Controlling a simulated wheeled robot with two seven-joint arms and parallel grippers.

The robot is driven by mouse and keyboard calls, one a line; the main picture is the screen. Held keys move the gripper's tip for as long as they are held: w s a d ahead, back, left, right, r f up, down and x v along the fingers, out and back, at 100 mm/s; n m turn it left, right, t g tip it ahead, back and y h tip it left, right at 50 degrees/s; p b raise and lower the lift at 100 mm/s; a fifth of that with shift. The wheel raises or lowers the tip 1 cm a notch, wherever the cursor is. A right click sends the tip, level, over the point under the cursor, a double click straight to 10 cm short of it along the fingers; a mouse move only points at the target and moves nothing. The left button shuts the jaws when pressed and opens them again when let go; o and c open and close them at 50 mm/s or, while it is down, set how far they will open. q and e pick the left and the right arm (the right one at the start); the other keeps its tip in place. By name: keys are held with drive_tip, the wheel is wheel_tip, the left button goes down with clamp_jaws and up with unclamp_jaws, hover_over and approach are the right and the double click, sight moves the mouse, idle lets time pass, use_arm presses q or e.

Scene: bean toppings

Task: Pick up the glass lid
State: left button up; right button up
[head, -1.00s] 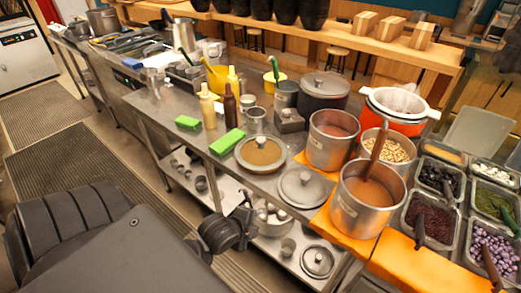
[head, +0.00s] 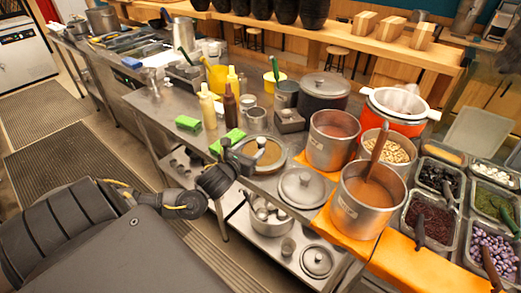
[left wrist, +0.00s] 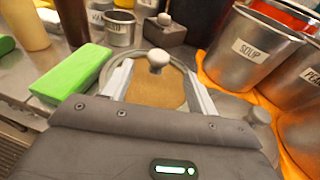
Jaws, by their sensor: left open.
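The glass lid (head: 268,146) is round with a metal rim and a knob, and brown shows through it. It sits on the steel counter. In the left wrist view the lid (left wrist: 152,90) lies straight ahead, with its knob (left wrist: 158,62) upright between my fingers. My left gripper (head: 242,152) is open and empty at the lid's left side, covering part of it in the head view. In the left wrist view its two pale fingers (left wrist: 158,84) are spread over the near part of the lid. I cannot tell whether they touch it. My right gripper is not in view.
A green sponge (left wrist: 72,75) lies just left of the lid. A grey metal lid (head: 302,188) lies at its right. Steel pots (head: 333,140) stand on an orange mat (head: 400,262). Squeeze bottles (head: 208,108) and a small can (head: 257,119) stand behind.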

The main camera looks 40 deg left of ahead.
sight(261, 139)
use_arm(q)
drive_tip(key=x, duration=0.3)
drive_tip(key=shift+w+a+f, duration=0.15)
drive_tip(key=shift+w, duration=0.1)
drive_tip(key=shift+w+p, duration=0.3)
drive_tip(key=shift+p, duration=0.15)
drive_tip(key=p+x, duration=0.1)
drive_tip(key=x, duration=0.3)
drive_tip(key=shift+w+a+f, duration=0.1)
drive_tip(key=shift+w+f, duration=0.1)
drive_tip(key=shift+w, duration=0.05)
clamp_jaws()
drive_tip(key=shift+r, duration=0.1)
drive_tip(key=shift+r, duration=0.6)
drive_tip(key=s+a+r+b, duration=0.4)
drive_tip(key=s+a+r, duration=0.1)
drive_tip(key=s+r, duration=0.6)
drive_tip(key=shift+a+v, duration=0.25)
drive_tip(key=shift+v, duration=0.9)
